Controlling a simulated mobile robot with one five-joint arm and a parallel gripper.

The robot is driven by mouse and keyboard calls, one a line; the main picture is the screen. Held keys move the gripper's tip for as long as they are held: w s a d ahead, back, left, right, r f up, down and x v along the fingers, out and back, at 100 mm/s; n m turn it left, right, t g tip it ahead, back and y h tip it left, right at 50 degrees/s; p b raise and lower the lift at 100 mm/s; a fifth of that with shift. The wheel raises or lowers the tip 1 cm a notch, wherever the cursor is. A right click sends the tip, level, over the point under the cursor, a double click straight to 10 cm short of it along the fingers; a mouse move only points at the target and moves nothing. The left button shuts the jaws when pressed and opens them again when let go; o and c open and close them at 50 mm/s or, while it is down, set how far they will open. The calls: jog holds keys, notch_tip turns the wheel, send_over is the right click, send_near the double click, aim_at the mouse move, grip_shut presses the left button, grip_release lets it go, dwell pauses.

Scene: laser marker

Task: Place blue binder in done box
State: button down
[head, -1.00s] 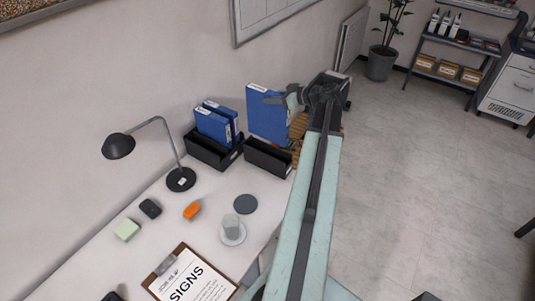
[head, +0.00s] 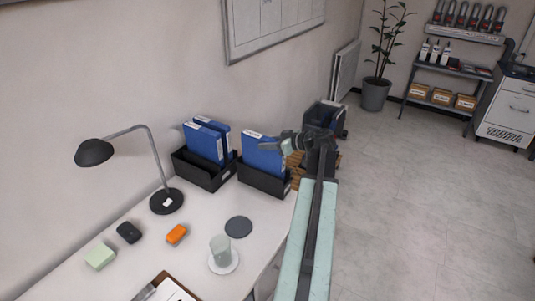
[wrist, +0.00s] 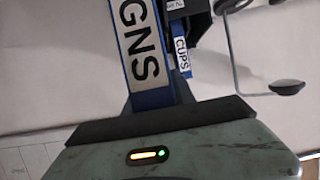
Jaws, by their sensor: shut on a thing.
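The blue binder (head: 262,157) stands almost upright in the right-hand black box (head: 263,181) on the desk, its lower part hidden behind the box's front wall. In the wrist view the blue binder (wrist: 150,100) shows a white label ending in "GNS". My gripper (head: 278,147) is shut on the binder's upper right part. The label on the box is too small to read. In the left-hand black box (head: 203,174) stand two other blue binders (head: 205,141); a label reading "CUPS" (wrist: 182,52) shows behind in the wrist view.
A black desk lamp (head: 166,201) stands left of the boxes. A glass on a saucer (head: 223,268), a dark round coaster (head: 238,227), an orange item (head: 177,234) and a clipboard (head: 165,289) lie nearer on the desk. The wall is close behind the boxes.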

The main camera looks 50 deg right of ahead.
jog(key=shift+f, duration=0.5)
jog(key=c, duration=1.5)
grip_release()
jog(key=shift+f, duration=0.15)
jog(key=o, duration=0.5)
jog(key=shift+c, duration=0.2)
jog(key=p+v, duration=0.5)
jog(key=v, duration=0.7)
